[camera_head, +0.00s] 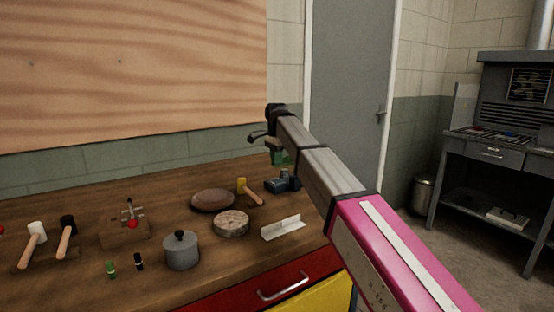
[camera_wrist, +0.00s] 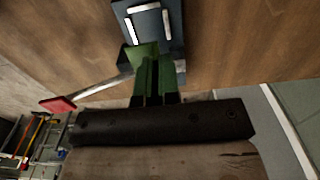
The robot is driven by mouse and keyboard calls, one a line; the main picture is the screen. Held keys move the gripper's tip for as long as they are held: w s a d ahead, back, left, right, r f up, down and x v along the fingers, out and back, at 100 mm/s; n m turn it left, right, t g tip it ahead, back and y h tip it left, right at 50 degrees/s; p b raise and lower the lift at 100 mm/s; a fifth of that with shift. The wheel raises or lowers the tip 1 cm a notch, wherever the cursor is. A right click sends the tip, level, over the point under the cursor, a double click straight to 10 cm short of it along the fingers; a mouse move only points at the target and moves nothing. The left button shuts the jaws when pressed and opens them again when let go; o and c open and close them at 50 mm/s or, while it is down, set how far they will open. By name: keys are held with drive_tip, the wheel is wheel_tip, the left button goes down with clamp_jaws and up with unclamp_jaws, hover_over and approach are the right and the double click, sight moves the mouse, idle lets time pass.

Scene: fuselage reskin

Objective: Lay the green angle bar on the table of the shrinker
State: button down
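My gripper (camera_head: 273,146) is at the end of my extended arm, pointing down above the far right of the workbench. In the wrist view, my gripper (camera_wrist: 157,99) appears shut on the green angle bar (camera_wrist: 142,54). The bar (camera_head: 281,158) also shows just below the gripper in the head view. The shrinker (camera_head: 279,186) is a small blue-grey machine on the bench, directly under the bar. In the wrist view, the shrinker (camera_wrist: 174,28) lies beyond the bar, which overlaps its near edge. I cannot tell whether they touch.
A red-tipped lever (camera_wrist: 60,104) extends left in the wrist view.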

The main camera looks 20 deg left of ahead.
sight(277, 180)
drive_tip(key=shift+f, duration=2.75)
drive_tip(key=shift+f, duration=0.6)
drive_tip(key=c, duration=1.3)
unclamp_jaws()
drive_tip(key=shift+o, duration=0.2)
drive_tip(key=shift+r, duration=0.1)
wheel_tip(277, 180, up, 11)
drive_tip(key=shift+f, duration=0.2)
drive_tip(key=shift+w, duration=0.1)
